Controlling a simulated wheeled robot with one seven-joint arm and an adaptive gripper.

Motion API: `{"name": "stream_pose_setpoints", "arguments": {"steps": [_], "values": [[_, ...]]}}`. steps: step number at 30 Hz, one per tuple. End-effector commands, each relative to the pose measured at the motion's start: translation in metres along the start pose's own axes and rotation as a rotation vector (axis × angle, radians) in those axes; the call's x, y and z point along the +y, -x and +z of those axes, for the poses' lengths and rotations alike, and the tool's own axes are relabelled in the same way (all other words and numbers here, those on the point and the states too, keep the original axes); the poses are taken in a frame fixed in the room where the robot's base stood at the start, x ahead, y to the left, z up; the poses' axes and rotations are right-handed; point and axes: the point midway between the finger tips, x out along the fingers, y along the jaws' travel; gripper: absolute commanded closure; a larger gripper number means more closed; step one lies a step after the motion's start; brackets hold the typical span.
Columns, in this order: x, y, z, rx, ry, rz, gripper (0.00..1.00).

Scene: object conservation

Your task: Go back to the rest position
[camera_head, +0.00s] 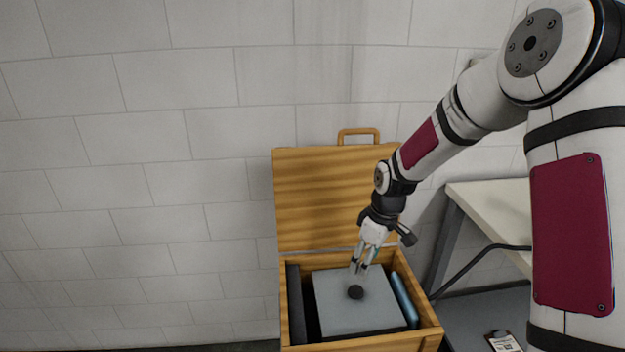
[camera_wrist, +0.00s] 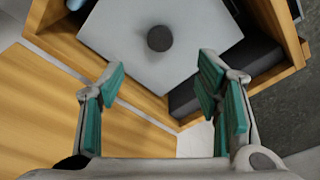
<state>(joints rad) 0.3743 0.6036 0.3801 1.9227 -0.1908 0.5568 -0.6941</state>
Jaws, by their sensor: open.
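My gripper (camera_head: 360,268) hangs at the end of my arm over an open wooden box (camera_head: 432,334). In the wrist view my gripper (camera_wrist: 160,88) is open, its two green-padded fingers wide apart with nothing between them. Below the fingers lies a light grey square block or lid (camera_head: 335,312) with a round dark knob (camera_head: 355,292). In the wrist view the knob (camera_wrist: 160,38) stands beyond the fingertips, apart from them. I cannot tell the exact height of the fingers above the grey piece.
The box's wooden lid (camera_head: 325,195) with a handle (camera_head: 358,132) stands raised at the back. A dark slab (camera_head: 296,305) and a blue item (camera_head: 405,298) flank the grey piece inside. A pale table (camera_head: 495,210) is at right, with a clipboard (camera_head: 504,342) lower down. A tiled wall stands behind.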

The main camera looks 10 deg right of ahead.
Motion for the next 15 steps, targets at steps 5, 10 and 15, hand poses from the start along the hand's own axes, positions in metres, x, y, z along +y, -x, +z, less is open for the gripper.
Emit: {"name": "stream_pose_setpoints", "arguments": {"steps": [5, 10, 15], "values": [[-0.01, 0.041, 0.006, -0.018, -0.042, 0.049, 0.42], [-0.033, 0.101, 0.022, -0.034, -0.13, 0.121, 0.42], [-0.062, 0.155, 0.043, -0.027, -0.237, 0.185, 0.42]]}}
